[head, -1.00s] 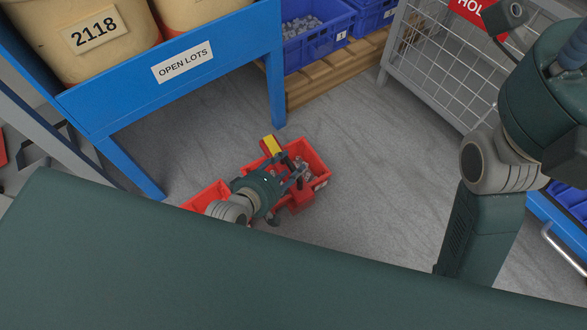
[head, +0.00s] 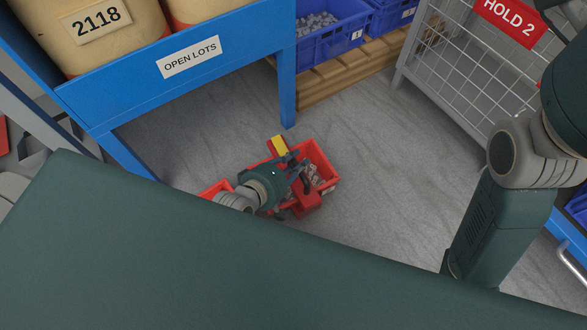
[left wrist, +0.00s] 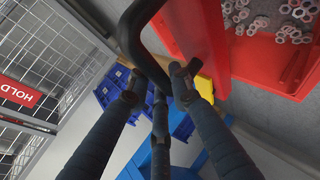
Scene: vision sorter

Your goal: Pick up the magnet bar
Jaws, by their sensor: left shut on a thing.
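The magnet bar is a long red bar with a yellow end (head: 279,146) and a bent black handle. In the head view it lies across or above a red bin, partly hidden by my left gripper (head: 297,170). In the left wrist view the red body (left wrist: 196,35) runs down to the yellow end, and the black handle (left wrist: 133,38) passes between my left fingertips (left wrist: 158,83). My left gripper is shut on that handle. I cannot tell whether the bar touches the bin. My right gripper is out of view.
The red bin (head: 327,160) holds small metal parts and stands on the grey floor; another red bin (head: 212,189) is beside it. A blue "OPEN LOTS" table (head: 225,72) stands behind left, a wire cage (head: 455,60) at right. Floor between is clear.

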